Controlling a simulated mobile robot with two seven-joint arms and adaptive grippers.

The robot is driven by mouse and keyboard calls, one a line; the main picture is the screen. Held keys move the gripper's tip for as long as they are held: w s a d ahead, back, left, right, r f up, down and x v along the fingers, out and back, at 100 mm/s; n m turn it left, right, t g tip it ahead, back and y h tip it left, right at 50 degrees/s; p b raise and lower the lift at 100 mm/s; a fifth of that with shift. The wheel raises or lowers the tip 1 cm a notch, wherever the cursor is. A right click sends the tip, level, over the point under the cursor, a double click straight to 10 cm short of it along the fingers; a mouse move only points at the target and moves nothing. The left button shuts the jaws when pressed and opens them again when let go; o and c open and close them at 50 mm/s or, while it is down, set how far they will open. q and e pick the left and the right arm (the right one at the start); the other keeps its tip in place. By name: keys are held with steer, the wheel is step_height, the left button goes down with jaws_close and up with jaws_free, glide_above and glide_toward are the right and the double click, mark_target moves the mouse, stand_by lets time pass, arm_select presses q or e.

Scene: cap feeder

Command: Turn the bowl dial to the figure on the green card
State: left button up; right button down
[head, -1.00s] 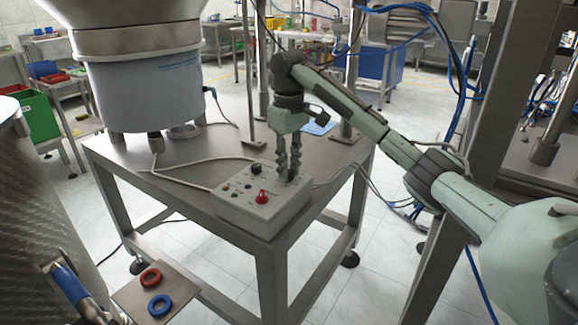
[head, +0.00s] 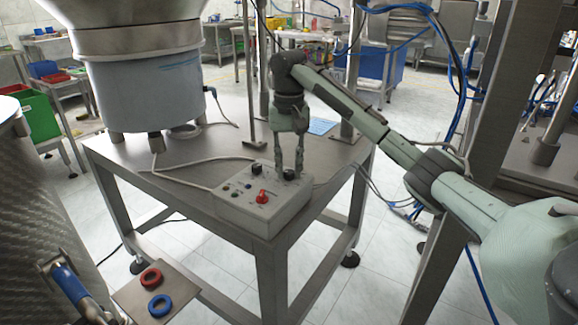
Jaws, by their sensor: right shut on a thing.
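A grey control box (head: 262,213) stands at the front corner of the steel table. On its top are a black knob (head: 257,169) at the back, a red switch (head: 262,197) at the front and small buttons. My right gripper (head: 289,172) points straight down at the box's right back part, shut on a dark dial (head: 289,175) that the fingertips partly hide. The dial's markings and its setting are too small to read. I cannot make out a green card. My left gripper is not in view.
A big feeder bowl (head: 140,60) stands on the steel table (head: 190,160), left of the box. A grey cable (head: 185,180) runs to the box. A small plate (head: 130,295) with a red and a blue ring is at the lower left. A steel post (head: 250,85) rises behind.

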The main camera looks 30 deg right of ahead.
mark_target(289, 172)
steer(key=shift+m, duration=0.3)
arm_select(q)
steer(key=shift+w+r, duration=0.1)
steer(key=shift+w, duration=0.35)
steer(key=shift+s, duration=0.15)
arm_select(e)
steer(key=c, duration=1.8)
jaws_free()
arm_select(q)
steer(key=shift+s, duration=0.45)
arm_select(e)
steer(key=o, duration=0.5)
steer(key=shift+r, duration=0.2)
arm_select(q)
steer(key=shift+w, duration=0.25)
arm_select(e)
step_height(289, 172, up, 12)
steer(key=shift+f, duration=0.15)
